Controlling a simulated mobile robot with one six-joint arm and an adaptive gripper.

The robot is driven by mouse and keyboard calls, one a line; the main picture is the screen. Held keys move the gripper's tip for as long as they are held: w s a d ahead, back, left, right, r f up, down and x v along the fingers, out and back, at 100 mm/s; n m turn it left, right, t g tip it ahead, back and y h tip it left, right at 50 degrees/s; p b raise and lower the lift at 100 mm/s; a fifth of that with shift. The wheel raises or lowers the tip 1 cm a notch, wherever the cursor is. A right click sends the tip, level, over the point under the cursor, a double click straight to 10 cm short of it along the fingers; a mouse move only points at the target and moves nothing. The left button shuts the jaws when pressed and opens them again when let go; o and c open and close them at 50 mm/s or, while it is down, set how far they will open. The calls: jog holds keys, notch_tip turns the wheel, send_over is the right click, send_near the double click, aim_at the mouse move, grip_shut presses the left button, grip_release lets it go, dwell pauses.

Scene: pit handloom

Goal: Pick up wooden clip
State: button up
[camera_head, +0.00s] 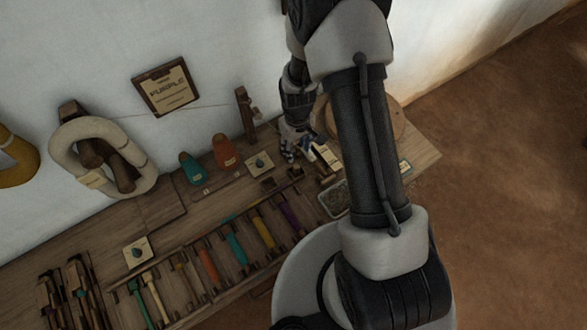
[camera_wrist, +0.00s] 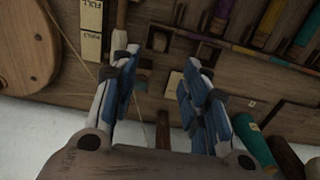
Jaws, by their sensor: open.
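My gripper (camera_head: 300,150) is over the far right part of the bench, close to the wall. In the wrist view my gripper (camera_wrist: 155,68) has its two blue-padded fingers spread wide, with nothing held between them. A small brown wooden piece (camera_wrist: 160,41), likely the wooden clip, lies on the bench just beyond the gap between the fingertips. Another small dark wooden piece (camera_wrist: 208,53) lies to its right, beyond the right finger. In the head view a small dark piece (camera_head: 295,173) shows just below the gripper. I cannot tell for sure which one is the clip.
A rack of coloured spools (camera_head: 236,248) fills the bench front. A wooden post (camera_head: 246,112) stands by the wall.

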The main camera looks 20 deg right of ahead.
aim_at(296, 166)
notch_tip(296, 166, down, 8)
jog(key=shift+f+b, duration=0.1)
jog(key=shift+b, duration=0.95)
notch_tip(296, 166, down, 5)
jog(key=shift+f+b, duration=0.1)
jog(key=shift+b, duration=1)
jog(key=c, duration=0.9)
jog(key=shift+r, duration=0.2)
